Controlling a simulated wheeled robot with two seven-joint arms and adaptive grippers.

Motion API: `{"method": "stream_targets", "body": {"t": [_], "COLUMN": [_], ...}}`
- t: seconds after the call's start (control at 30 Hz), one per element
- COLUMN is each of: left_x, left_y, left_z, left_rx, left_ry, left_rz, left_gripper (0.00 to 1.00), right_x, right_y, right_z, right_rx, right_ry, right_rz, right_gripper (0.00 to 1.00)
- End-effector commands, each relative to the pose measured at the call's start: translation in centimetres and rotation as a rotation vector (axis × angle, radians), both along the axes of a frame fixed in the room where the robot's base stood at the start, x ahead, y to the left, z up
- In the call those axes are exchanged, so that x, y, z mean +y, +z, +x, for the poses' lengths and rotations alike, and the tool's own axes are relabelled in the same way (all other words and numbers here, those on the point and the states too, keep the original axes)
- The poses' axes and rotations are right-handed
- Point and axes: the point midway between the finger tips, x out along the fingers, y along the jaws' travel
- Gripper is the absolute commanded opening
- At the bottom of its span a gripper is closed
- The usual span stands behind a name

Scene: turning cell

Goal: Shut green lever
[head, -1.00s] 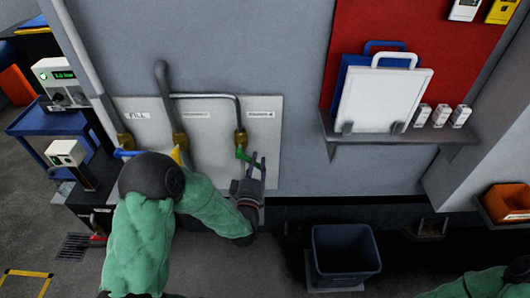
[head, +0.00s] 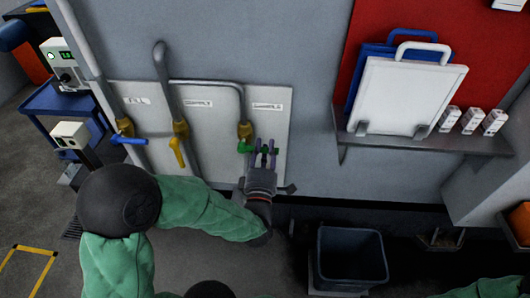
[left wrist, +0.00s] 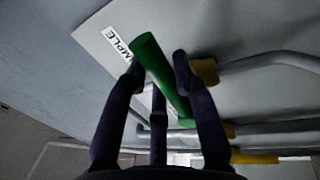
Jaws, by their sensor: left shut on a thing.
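The green lever (head: 245,147) sits below the brass valve body (head: 245,131) on the right-hand pipe of the white wall panel. It lies nearly level across the pipe line in the head view. My left gripper (head: 264,148) reaches up from below, its fingers around the lever's right part, which they partly hide. In the left wrist view the green lever (left wrist: 152,62) runs slantwise between the fingers of the left gripper (left wrist: 158,70), which is shut on it. My right gripper is out of view.
A blue lever (head: 128,140) and a yellow lever (head: 177,153) are on the pipes to the left. A shelf (head: 425,145) with a white board (head: 400,98) juts out at the right. A dark bin (head: 350,258) stands on the floor below.

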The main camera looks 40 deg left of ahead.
Motion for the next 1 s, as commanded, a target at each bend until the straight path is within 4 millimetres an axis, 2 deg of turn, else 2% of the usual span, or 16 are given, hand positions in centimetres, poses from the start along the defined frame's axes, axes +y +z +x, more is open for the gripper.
{"method": "stream_targets", "body": {"t": [0.6, 0.63, 0.7, 0.73, 1.0], "left_x": [0.08, 0.08, 0.09, 0.08, 0.05], "left_y": [0.39, 0.39, 0.39, 0.38, 0.31], "left_z": [0.02, 0.02, 0.01, 0.02, 0.0], "left_rx": [-0.026, -0.026, -0.026, -0.026, -0.023], "left_ry": [0.002, 0.002, 0.002, 0.002, 0.0], "left_rz": [-0.039, -0.039, -0.038, -0.038, -0.037], "left_gripper": [0.0, 0.3, 0.5, 0.52, 0.52], "right_x": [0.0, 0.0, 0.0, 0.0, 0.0], "right_y": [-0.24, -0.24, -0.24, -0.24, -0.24], "right_z": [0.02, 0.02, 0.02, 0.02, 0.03], "right_rx": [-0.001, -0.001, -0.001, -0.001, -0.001], "right_ry": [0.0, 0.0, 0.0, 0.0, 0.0], "right_rz": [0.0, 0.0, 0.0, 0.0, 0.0], "right_gripper": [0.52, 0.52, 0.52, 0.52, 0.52]}}
